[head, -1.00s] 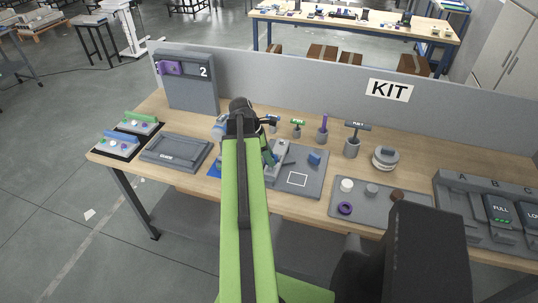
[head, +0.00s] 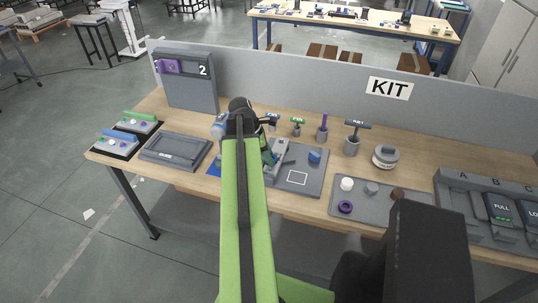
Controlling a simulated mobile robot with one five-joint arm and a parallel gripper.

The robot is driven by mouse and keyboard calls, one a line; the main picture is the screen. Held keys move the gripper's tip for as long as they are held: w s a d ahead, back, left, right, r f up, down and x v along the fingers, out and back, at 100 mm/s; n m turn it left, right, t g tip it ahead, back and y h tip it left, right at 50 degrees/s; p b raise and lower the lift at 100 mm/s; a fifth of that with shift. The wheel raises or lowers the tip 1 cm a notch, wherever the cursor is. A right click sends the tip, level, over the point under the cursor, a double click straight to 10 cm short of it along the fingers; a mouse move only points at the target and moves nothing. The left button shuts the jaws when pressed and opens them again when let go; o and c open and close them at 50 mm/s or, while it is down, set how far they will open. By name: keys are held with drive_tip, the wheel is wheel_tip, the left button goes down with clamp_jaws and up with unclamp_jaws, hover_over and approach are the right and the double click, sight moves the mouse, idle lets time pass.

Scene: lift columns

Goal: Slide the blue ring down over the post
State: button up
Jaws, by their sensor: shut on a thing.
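My green arm reaches across the bench and hides most of my gripper (head: 268,157). A dark part of it shows just right of the arm, low over the left part of the grey board (head: 325,178). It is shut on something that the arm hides. I cannot make out the blue ring or how it sits relative to a post. An upright purple post (head: 322,127) in a grey base stands behind the board. I cannot tell whether this is the task's post.
A blue block (head: 314,156) lies on the board. A grey tray (head: 367,213) at right holds a purple ring (head: 345,207) and small round parts. Several upright pieces stand behind, including a T-handled one (head: 352,140). A tall grey panel (head: 190,92) stands at back left.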

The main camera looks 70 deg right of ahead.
sight(269, 168)
drive_tip(key=shift+f+b, duration=0.5)
drive_tip(key=shift+f, duration=0.1)
idle(0.4)
drive_tip(key=shift+f+b, duration=0.3)
drive_tip(key=shift+b, duration=0.1)
drive_tip(key=shift+f, duration=0.2)
drive_tip(key=shift+f+b, duration=0.3)
drive_tip(key=shift+b, duration=0.15)
drive_tip(key=shift+f, duration=0.1)
idle(0.4)
drive_tip(key=shift+f+b, duration=0.3)
drive_tip(key=shift+b, duration=0.15)
drive_tip(key=shift+f+b, duration=0.3)
